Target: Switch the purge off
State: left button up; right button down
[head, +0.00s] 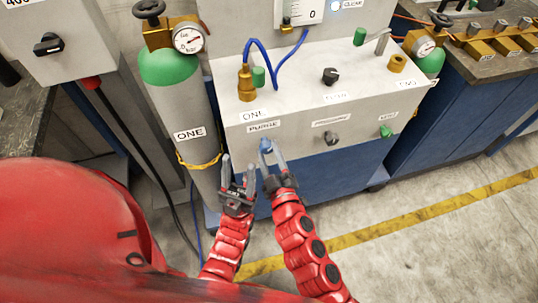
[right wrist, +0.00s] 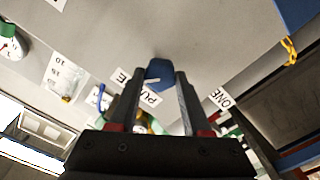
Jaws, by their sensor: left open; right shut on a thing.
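The purge knob (head: 266,146) is blue and sits on the front face of the grey panel box, just below the PURGE label (head: 263,127). My right gripper (head: 271,153) is shut on this knob, with a finger on either side. The right wrist view shows the blue knob (right wrist: 159,71) between the fingertips, with a short pale mark on it. The label is partly hidden there by the fingers. My left gripper (head: 238,168) is open and empty, left of the right one, in front of the panel's lower left edge and beside the cylinder.
A grey cylinder (head: 183,112) labelled ONE, with a green top and gauge, stands left of the box. A yellow chain (head: 199,163) crosses it. Black pressure (head: 331,138) and green vent (head: 385,131) knobs sit further right. The floor at right is clear.

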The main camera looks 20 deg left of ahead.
jog(key=n+b, duration=0.1)
jog(key=n, duration=0.3)
jog(key=shift+f+b, duration=0.2)
jog(key=shift+b, duration=0.1)
jog(key=shift+n+b, duration=0.45)
jog(key=shift+n, duration=1.25)
jog(key=shift+c, duration=1.8)
grip_release()
jog(key=shift+r, duration=0.1)
jog(key=shift+s, duration=0.15)
